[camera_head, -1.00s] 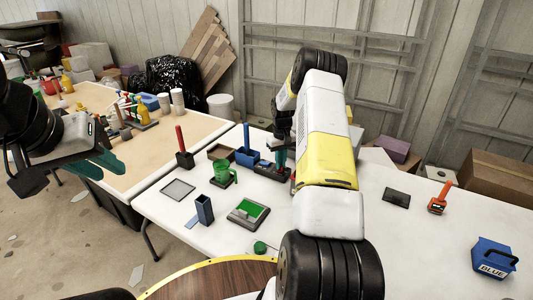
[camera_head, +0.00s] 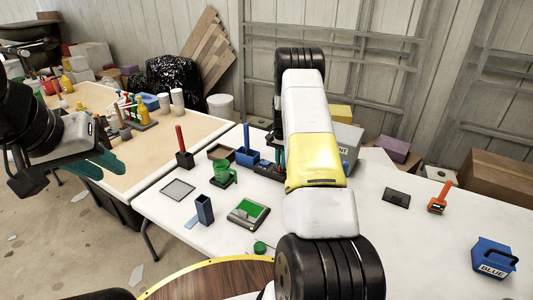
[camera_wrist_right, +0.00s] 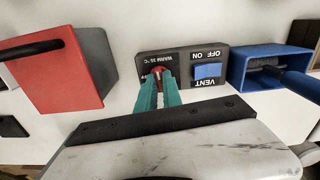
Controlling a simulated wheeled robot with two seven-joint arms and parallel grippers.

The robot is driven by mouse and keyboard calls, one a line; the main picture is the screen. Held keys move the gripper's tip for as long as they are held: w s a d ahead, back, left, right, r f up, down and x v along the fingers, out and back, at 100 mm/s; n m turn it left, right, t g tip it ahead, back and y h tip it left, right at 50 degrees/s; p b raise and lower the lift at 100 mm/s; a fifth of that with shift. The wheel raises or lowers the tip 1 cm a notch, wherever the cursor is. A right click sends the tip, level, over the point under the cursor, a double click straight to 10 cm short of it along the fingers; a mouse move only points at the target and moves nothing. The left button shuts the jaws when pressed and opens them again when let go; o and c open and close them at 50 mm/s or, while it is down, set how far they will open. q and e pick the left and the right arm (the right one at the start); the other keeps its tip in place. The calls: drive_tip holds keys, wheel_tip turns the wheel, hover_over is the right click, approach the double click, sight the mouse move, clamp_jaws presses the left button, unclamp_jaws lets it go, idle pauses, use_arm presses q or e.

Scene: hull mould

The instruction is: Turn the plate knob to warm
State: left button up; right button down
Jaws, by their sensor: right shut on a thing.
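The dark control panel (camera_wrist_right: 180,61) shows in the right wrist view, with a "WARM 35 °C" label on its left part. The red plate knob (camera_wrist_right: 158,71) is on that part, and my right gripper (camera_wrist_right: 159,82) is shut on it with its teal fingers. The fingers partly hide the knob, so its pointing direction is unclear. A blue vent switch (camera_wrist_right: 207,71) marked OFF and ON is beside it. In the head view my forearm hides most of the panel. My left gripper (camera_head: 98,167) is away at the left, holding nothing visible; its finger gap is unclear.
A blue bin (camera_wrist_right: 258,70) with a handled tool stands right beside the panel. A red box (camera_wrist_right: 58,75) with a black handle is at the left.

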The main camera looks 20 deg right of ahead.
drive_tip(key=shift+m, duration=0.5)
drive_tip(key=c, duration=1.5)
unclamp_jaws()
drive_tip(key=shift+r, duration=0.1)
wheel_tip(320, 180, up, 8)
drive_tip(key=shift+f, duration=0.15)
